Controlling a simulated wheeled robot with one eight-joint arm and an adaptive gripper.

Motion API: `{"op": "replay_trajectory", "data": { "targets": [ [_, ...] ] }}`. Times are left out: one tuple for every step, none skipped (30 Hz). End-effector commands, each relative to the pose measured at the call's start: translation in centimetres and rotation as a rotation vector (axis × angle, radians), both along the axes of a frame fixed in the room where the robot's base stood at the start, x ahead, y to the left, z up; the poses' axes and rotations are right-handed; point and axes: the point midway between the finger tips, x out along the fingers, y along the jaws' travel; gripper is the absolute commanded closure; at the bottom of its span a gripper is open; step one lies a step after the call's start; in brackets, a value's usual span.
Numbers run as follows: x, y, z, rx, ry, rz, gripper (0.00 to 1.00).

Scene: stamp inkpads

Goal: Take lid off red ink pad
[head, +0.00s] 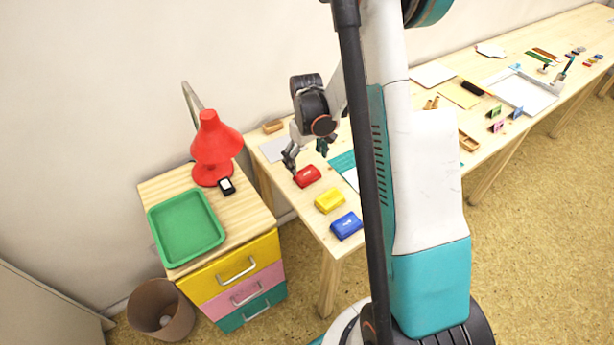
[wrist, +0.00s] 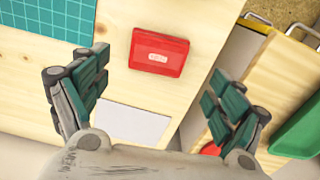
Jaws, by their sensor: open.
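The red ink pad (head: 307,176) lies on the table near its left end, beside the yellow pad. It also shows in the wrist view (wrist: 158,53), a flat red box with a pale label on its top. Its top looks closed. My gripper (head: 303,155) is over the table just behind the red pad in the head view. In the wrist view my gripper (wrist: 160,100) is open and empty, its two fingers wide apart. The red pad lies ahead of and between them, and no finger touches it.
A yellow ink pad (head: 330,201) and a blue ink pad (head: 346,225) stand in a row along the table edge. A green cutting mat (wrist: 45,38) lies left of the red pad. A drawer unit with a green tray (head: 187,228) and red lamp (head: 215,145) stands beside the table.

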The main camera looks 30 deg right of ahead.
Motion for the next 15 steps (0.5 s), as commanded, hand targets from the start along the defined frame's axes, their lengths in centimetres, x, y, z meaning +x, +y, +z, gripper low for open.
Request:
{"op": "replay_trajectory", "data": {
  "targets": [
    [0.0, 0.0, -0.2, 0.000, 0.000, 0.000, 0.12],
    [0.0, 0.0, -0.3, 0.000, 0.000, 0.000, 0.12],
    [0.0, -0.1, -0.6, 0.000, 0.000, 0.000, 0.12],
    [0.0, -0.1, -0.8, 0.000, 0.000, 0.000, 0.12],
    [-0.1, -0.1, -1.1, 0.000, 0.000, 0.000, 0.12],
    [-0.1, -0.2, -1.6, 0.000, 0.000, 0.000, 0.12],
    [-0.1, -0.2, -2.1, 0.000, 0.000, 0.000, 0.12],
    [-0.2, -0.2, -2.6, 0.000, 0.000, 0.000, 0.12],
    [-0.2, -0.3, -3.2, 0.000, 0.000, 0.000, 0.12],
    [-0.2, -0.4, -3.7, 0.000, 0.000, 0.000, 0.12],
    [-0.2, -0.3, -4.1, 0.000, 0.000, 0.001, 0.12],
    [-0.2, -0.3, -4.6, 0.000, 0.000, 0.001, 0.12],
    [-0.2, -0.3, -4.9, 0.000, 0.000, 0.001, 0.12],
    [-0.2, -0.3, -5.1, -0.001, 0.000, 0.001, 0.12],
    [-0.2, -0.3, -5.3, -0.001, 0.000, 0.001, 0.12]
  ]
}}
